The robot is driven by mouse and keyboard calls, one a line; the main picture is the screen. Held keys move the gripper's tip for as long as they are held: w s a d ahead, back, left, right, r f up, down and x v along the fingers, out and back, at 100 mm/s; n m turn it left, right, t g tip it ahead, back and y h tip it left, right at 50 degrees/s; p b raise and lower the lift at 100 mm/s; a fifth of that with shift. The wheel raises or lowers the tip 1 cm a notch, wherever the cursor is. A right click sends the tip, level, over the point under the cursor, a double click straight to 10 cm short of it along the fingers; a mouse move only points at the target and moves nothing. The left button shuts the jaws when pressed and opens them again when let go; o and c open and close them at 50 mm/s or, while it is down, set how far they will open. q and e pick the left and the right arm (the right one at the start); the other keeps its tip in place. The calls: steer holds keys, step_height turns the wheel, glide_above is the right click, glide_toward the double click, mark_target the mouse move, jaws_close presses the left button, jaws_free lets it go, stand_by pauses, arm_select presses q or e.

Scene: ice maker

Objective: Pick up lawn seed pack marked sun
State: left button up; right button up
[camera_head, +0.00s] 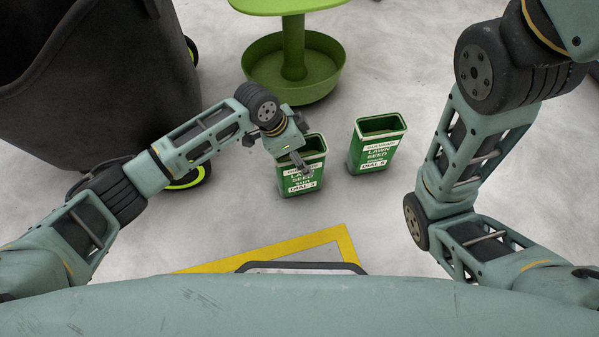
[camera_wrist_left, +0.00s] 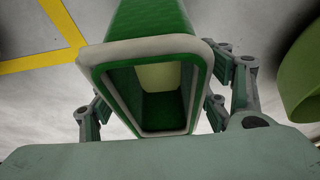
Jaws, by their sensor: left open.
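A green open-topped lawn seed pack (camera_head: 304,184) stands upright on the floor at the centre of the head view. Its white label reads LAWN SEED with a short word below that looks like SUN, though it is small and partly covered. My left gripper (camera_head: 301,150) is at the top of this pack, open. In the left wrist view the pack's open mouth (camera_wrist_left: 160,92) lies between the two spread fingers, one on each side. Contact cannot be told. A second green lawn seed pack (camera_head: 376,152) stands just to the right; its variety word is too small to read.
A green round stand (camera_head: 329,75) is behind the packs. A large black bin (camera_head: 60,90) with wheels is at the left. A yellow-edged floor marking (camera_head: 335,236) lies in front. My right arm crosses the right side. The floor right of the second pack is clear.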

arm_select(q)
steer(key=shift+b+x, duration=0.45)
steer(key=shift+x, duration=0.5)
steer(key=shift+d+f+b, duration=0.25)
steer(key=shift+f+b, duration=0.2)
steer(key=shift+f, duration=0.1)
steer(key=shift+f+p, duration=0.25)
steer(key=shift+p, duration=0.1)
steer(key=shift+c, duration=0.2)
steer(key=c, duration=1.6)
